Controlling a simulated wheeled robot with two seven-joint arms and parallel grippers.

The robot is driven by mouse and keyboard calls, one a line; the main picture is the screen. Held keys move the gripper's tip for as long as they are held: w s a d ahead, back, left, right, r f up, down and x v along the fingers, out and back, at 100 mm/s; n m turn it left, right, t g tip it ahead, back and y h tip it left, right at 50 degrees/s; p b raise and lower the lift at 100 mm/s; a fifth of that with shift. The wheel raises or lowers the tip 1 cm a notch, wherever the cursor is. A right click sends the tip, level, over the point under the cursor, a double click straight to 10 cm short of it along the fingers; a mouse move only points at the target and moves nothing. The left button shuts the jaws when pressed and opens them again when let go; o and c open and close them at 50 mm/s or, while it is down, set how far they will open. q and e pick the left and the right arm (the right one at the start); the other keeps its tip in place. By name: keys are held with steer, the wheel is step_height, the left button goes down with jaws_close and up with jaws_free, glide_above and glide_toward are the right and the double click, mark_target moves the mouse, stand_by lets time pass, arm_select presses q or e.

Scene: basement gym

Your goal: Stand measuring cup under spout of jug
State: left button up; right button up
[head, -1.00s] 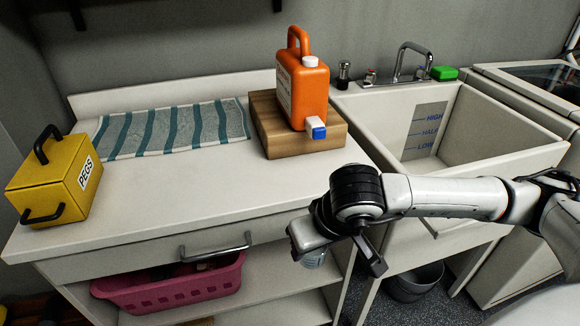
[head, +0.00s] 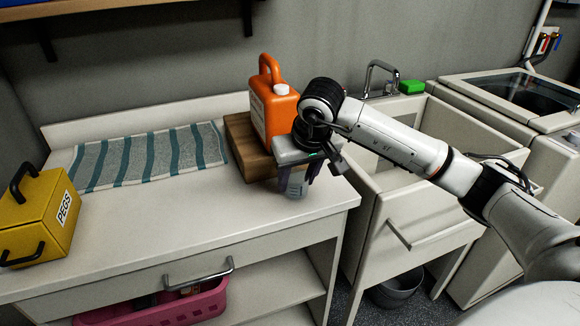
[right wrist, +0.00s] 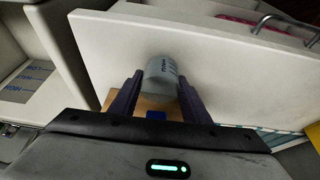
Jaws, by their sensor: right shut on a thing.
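The orange jug (head: 271,112) stands on a wooden block (head: 245,147) at the back right of the counter. Its spout is hidden behind my right gripper in the head view; a blue piece, likely the spout's tap (right wrist: 155,115), shows in the right wrist view. My right gripper (head: 298,178) is shut on the grey, see-through measuring cup (head: 292,187), in front of the block. The cup (right wrist: 161,70) sits between the two dark fingers in the right wrist view. It looks roughly upright; I cannot tell whether its base touches the counter. My left gripper is not in view.
A striped towel (head: 150,155) lies at the back of the counter (head: 170,225). A yellow pegs box (head: 35,220) stands at the left. The sink (head: 440,130) with a green sponge (head: 412,87) is on the right. The counter's middle is clear.

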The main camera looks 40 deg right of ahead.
steer(key=w, duration=0.2)
steer(key=w+d, duration=0.1)
steer(key=shift+w+r+p, duration=0.1)
steer(key=shift+w+p, duration=0.25)
steer(key=shift+w, duration=0.05)
steer(key=shift+w+f, duration=0.2)
steer(key=shift+w, duration=0.05)
steer(key=shift+s+f, duration=0.1)
steer(key=shift+f, duration=0.1)
steer(key=shift+f, duration=0.15)
steer(key=o, duration=1.1)
